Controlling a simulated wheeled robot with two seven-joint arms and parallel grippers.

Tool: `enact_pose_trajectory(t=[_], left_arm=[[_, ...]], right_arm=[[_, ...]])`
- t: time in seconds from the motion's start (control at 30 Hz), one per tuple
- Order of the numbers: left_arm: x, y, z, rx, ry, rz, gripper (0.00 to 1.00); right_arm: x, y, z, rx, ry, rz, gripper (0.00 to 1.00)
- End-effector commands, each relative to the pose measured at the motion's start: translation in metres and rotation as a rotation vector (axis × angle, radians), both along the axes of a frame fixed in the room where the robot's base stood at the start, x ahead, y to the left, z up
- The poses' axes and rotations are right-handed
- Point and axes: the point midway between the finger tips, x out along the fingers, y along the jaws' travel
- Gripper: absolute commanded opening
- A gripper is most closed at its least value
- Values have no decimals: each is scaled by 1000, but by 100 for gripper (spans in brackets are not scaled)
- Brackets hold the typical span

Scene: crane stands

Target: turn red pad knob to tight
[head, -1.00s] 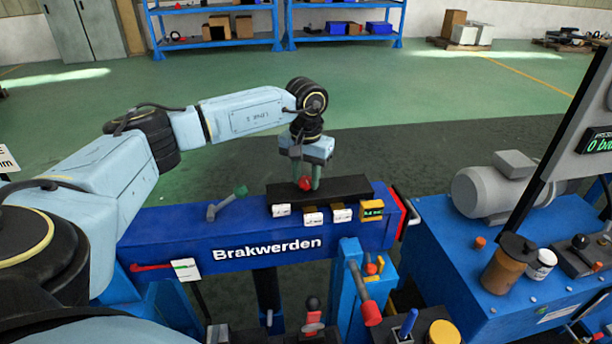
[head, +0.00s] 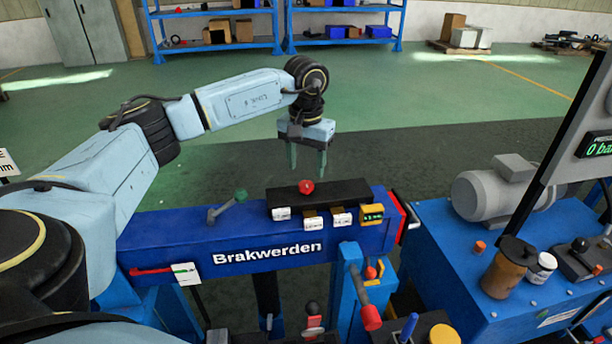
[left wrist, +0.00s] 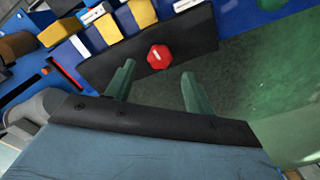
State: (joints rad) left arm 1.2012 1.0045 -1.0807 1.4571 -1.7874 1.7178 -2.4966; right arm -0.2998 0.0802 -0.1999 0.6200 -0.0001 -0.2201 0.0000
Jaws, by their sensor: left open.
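The red knob (head: 306,187) sits on top of a black block (head: 340,190) on the blue beam marked "Brakwerden". It also shows in the left wrist view (left wrist: 159,56), with a pale mark on its top. My left gripper (head: 307,172) is open and empty, raised above and behind the knob. In the left wrist view its two green fingers (left wrist: 155,85) are apart, and the knob lies beyond their tips, not between them. My right gripper does not show.
White and yellow tags (head: 313,223) and a small yellow display (head: 371,214) sit along the block's front. A green-tipped lever (head: 240,195) stands left of the block. A blue bench (head: 450,240) with a grey motor (head: 492,190) stands at the right. The floor behind the beam is clear.

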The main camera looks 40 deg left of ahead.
Motion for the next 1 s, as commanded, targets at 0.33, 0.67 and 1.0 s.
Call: enact_pose_trajectory(t=[0.33,0.67,1.0], left_arm=[[1,0,71,-1,-3,0,53],[0,0,85,-1,0,0,53],[0,0,84,-1,-1,0,53]], right_arm=[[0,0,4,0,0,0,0],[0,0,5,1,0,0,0],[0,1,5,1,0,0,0]])
